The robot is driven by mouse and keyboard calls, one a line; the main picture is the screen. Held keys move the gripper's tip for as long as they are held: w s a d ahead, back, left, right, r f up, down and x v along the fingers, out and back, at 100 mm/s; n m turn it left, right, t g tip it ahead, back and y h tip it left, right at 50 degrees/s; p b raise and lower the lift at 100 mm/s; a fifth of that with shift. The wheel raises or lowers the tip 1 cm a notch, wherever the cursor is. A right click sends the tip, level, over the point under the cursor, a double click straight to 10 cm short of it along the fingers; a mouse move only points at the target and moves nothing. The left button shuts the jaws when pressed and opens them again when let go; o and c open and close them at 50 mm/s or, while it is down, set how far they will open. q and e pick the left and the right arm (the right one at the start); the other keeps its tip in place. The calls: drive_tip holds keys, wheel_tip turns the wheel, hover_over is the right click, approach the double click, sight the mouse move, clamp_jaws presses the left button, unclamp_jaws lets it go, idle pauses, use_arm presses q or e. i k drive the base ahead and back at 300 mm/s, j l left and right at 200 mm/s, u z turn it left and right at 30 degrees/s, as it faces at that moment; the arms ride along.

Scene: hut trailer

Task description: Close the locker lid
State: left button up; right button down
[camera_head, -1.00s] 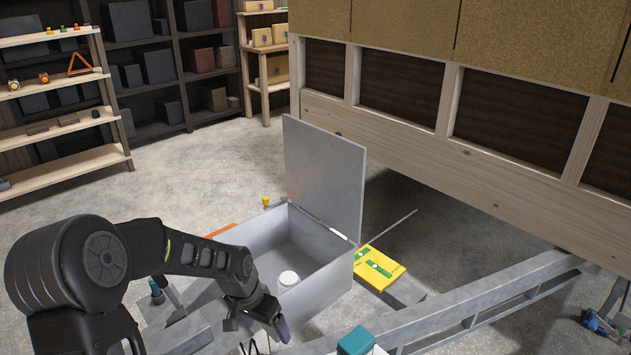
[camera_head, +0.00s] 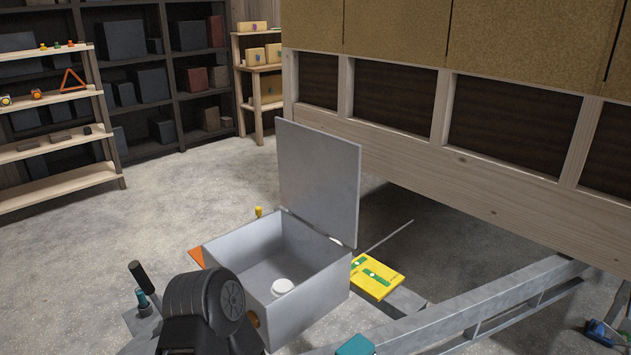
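The grey locker (camera_head: 312,301) is an open box in the lower middle of the head view. Its lid (camera_head: 320,182) stands upright along the far right side of the box. A small white round object (camera_head: 283,287) lies inside on the floor of the box. A black part of my arm is at the bottom, in front of the box's near left corner. Neither gripper can be made out.
A yellow case (camera_head: 374,278) with green marks lies right of the locker. A grey metal beam (camera_head: 480,309) runs to the right. A wooden wall frame (camera_head: 450,165) stands behind. Shelves (camera_head: 50,150) stand at the back left, with clear concrete floor before them.

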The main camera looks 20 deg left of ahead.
sight(319, 172)
drive_tip(key=i+l, duration=0.8)
drive_tip(key=i, duration=0.15)
drive_tip(key=i+l, duration=0.8)
drive_tip(key=i, duration=0.15)
drive_tip(key=u, duration=2.6)
